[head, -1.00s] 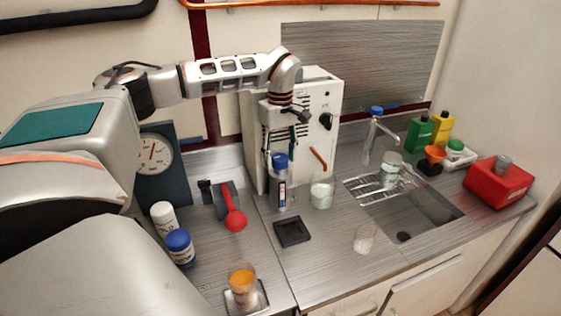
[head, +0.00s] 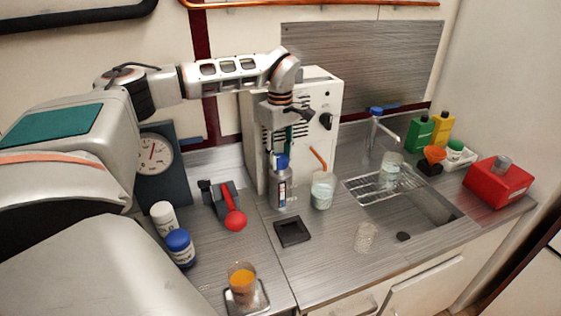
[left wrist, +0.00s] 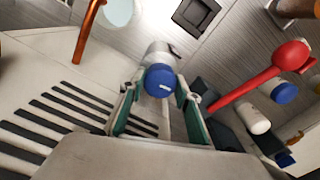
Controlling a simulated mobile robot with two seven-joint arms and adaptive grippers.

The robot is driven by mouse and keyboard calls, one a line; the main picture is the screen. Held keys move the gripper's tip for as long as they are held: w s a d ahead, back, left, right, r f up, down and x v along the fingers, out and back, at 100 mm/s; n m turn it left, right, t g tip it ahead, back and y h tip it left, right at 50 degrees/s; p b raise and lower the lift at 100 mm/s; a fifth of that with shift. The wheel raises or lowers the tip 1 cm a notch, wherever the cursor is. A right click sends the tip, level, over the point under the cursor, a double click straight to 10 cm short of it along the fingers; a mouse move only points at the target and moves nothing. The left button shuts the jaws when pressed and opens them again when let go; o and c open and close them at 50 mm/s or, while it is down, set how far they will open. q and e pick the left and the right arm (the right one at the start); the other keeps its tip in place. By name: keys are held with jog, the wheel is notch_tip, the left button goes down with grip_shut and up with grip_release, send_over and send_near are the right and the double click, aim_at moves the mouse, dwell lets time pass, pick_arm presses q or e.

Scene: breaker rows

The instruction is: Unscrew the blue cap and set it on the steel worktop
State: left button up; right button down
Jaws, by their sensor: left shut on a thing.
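The blue cap (head: 282,161) sits at the top of a grey bottle (head: 279,191) with a printed label, upright on the worktop in front of the white machine. My left gripper (head: 281,153) points down and is shut on the cap. In the left wrist view the cap (left wrist: 160,80) lies between the two green-padded fingers, with the bottle's pale body (left wrist: 158,52) behind it. I cannot tell whether the cap is loose on the bottle. The steel worktop (head: 330,245) extends in front. My right gripper is not in view.
The white machine (head: 325,95) stands close behind, its orange spout (head: 318,158) over a glass beaker (head: 322,191). A black square tray (head: 292,232) lies in front. A red-ended tool (head: 235,219) and a blue-lidded jar (head: 180,246) are left. The sink (head: 415,207) is right.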

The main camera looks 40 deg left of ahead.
aim_at(280, 157)
pick_arm(q)
jog(key=shift+r, duration=2.5)
